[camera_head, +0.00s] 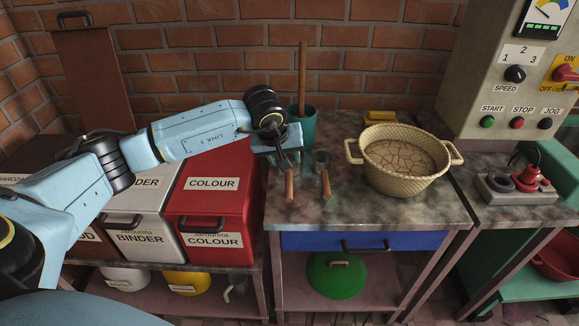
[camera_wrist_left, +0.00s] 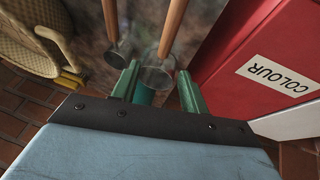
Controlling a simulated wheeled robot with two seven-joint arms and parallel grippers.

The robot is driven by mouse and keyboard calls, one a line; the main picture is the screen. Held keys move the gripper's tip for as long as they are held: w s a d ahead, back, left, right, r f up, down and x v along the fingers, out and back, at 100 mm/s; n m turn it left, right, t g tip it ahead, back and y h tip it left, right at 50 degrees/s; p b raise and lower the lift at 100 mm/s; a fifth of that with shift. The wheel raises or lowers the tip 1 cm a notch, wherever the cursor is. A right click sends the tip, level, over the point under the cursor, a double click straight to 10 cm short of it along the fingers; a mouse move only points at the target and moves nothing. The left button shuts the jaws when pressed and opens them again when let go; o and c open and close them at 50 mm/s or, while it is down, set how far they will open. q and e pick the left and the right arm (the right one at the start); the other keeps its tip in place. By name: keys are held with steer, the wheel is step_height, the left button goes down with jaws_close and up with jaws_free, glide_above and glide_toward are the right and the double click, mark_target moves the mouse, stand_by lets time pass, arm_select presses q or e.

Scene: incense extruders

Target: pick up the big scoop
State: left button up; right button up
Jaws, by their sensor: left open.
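Two metal scoops with wooden handles lie side by side on the worktop. The larger-looking one, the big scoop (camera_head: 289,186) (camera_wrist_left: 172,30), is on the left in the head view; its metal cup is mostly hidden there by my gripper. The smaller scoop (camera_head: 326,184) (camera_wrist_left: 111,20) lies to its right. My left gripper (camera_head: 284,158) (camera_wrist_left: 158,88) is open over the cup end of the big scoop. In the left wrist view the cup shows between and just beyond the green fingertips; I cannot tell whether they touch it. My right gripper is not in view.
A teal pot (camera_head: 307,127) with a wooden stick stands just behind the gripper. A red COLOUR bin (camera_head: 211,200) is close on the left. A woven basket (camera_head: 402,178) stands to the right, with a yellow block (camera_head: 380,117) behind it. The worktop's front is clear.

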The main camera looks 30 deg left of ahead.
mark_target(288, 174)
arm_select(q)
steer(key=x, duration=0.3)
steer(key=shift+f, duration=0.1)
steer(key=shift+w+f, duration=0.2)
steer(key=shift+f, duration=0.35)
steer(key=x, duration=0.4)
steer(key=shift+s+f+b, duration=0.3)
steer(key=shift+s+b, duration=0.1)
steer(key=shift+w+a+f, duration=0.1)
steer(key=shift+w+f, duration=0.1)
steer(key=shift+f, duration=0.2)
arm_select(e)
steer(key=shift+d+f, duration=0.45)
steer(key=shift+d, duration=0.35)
arm_select(q)
jaws_close()
